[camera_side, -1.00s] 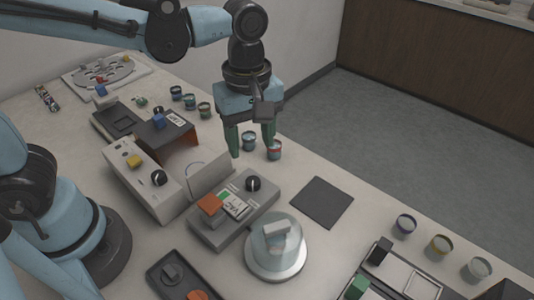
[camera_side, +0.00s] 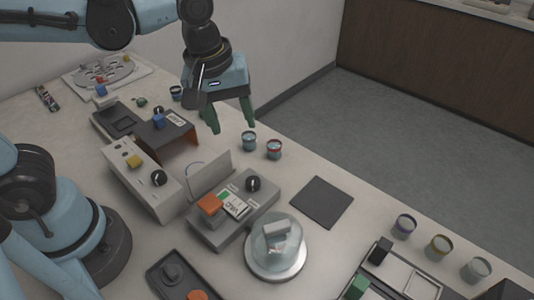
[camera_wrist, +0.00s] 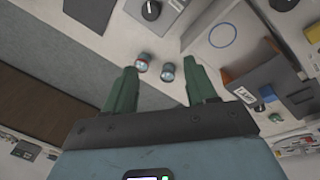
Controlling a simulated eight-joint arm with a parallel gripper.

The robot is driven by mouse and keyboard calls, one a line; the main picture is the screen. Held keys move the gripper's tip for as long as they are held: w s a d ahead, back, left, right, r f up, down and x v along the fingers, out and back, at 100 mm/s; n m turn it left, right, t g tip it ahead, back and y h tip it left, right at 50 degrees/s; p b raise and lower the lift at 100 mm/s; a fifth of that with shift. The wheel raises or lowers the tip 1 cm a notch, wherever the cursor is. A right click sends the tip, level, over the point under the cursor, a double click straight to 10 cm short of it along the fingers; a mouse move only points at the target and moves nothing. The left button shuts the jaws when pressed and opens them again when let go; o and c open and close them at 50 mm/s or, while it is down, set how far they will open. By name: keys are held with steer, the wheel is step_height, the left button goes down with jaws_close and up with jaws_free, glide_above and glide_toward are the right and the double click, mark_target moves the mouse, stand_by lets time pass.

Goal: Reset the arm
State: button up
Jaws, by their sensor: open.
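My gripper (camera_side: 232,120) has two green fingers and is raised above the table near its back edge in the side view. The fingers are apart with nothing between them. In the wrist view the open fingers (camera_wrist: 162,88) point towards the table. Two small cups, one with a blue rim (camera_side: 249,140) and one with a red rim (camera_side: 274,148), stand on the table just right of and below the fingers. They also show beyond the fingertips in the wrist view, the red one (camera_wrist: 142,62) and the blue one (camera_wrist: 167,72).
A grey control box (camera_side: 236,222) and a clear-domed round device (camera_side: 276,248) stand in the middle. A dark square mat (camera_side: 322,202) lies right of centre. More cups (camera_side: 440,246) stand at the right edge.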

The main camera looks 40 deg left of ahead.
steer(key=s+a+f+m+t, duration=0.1)
steer(key=a+m+t, duration=0.3)
steer(key=a+m, duration=0.4)
steer(key=shift+s+a+f+m+t+y, duration=0.3)
steer(key=shift+a+m+t, duration=0.1)
steer(key=shift+m, duration=0.2)
